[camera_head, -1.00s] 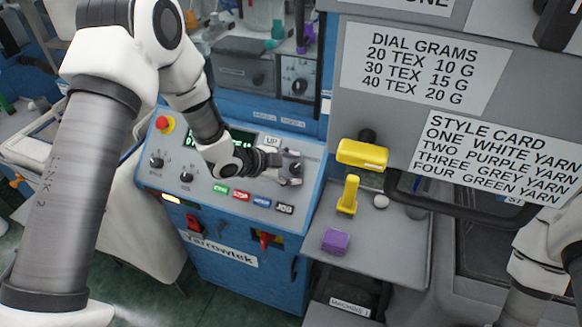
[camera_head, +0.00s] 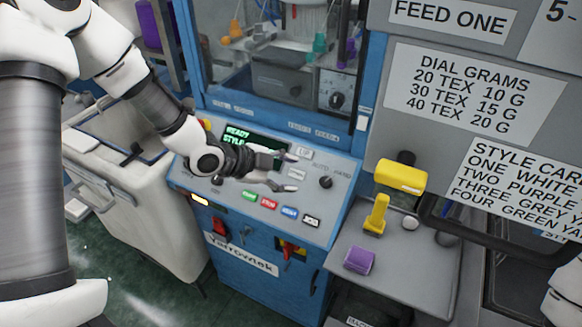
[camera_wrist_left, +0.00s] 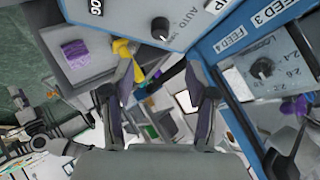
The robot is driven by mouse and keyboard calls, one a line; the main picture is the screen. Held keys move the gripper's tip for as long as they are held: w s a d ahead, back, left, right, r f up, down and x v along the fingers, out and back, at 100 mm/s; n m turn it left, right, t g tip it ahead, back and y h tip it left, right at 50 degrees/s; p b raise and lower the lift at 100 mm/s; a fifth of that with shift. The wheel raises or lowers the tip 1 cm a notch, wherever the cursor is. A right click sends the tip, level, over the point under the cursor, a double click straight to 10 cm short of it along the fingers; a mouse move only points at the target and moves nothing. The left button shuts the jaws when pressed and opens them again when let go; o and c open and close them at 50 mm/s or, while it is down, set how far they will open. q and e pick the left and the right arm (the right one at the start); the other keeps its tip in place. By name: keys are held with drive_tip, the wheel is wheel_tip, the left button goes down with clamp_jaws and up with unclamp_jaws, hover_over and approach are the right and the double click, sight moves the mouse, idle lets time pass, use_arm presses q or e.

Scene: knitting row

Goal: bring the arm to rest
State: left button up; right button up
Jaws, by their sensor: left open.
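My left arm comes in from the left in the head view. Its gripper (camera_head: 291,173) is open and empty, with its two fingers spread apart over the blue machine's control panel (camera_head: 335,205). The black selector knob (camera_head: 325,182) is just right of the fingertips and apart from them in the picture. The left wrist view shows both fingers of the gripper (camera_wrist_left: 160,88) apart with nothing between them; the knob (camera_wrist_left: 160,27) is beyond them at the top. Of my right arm, only a white link shows at the lower right edge; its gripper is out of view.
The panel has a lit green display (camera_head: 250,140) and several coloured buttons (camera_head: 268,204). A side shelf (camera_head: 400,265) holds a yellow upright piece (camera_head: 377,214) and a purple block (camera_head: 359,260). A yellow part (camera_head: 401,176) juts out above it. A pale bin (camera_head: 135,210) stands left.

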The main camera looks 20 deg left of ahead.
use_arm(q)
drive_tip(key=s+d+f+n+g+y+b, duration=0.1)
drive_tip(key=s+f+g, duration=0.1)
drive_tip(key=s+f, duration=0.55)
drive_tip(key=s+d+f+n+g+y+b, duration=0.15)
drive_tip(key=s+f, duration=0.25)
drive_tip(key=f, duration=0.6)
drive_tip(key=s+d+f+n+g+b, duration=0.1)
drive_tip(key=s+f+g+b, duration=0.15)
drive_tip(key=s+f, duration=0.5)
drive_tip(key=s+a+f+n+g+y, duration=0.2)
drive_tip(key=s+a+f+n+y, duration=0.2)
drive_tip(key=n, duration=0.9)
drive_tip(key=s+f, duration=0.3)
drive_tip(key=s, duration=0.2)
drive_tip(key=shift+a, duration=0.2)
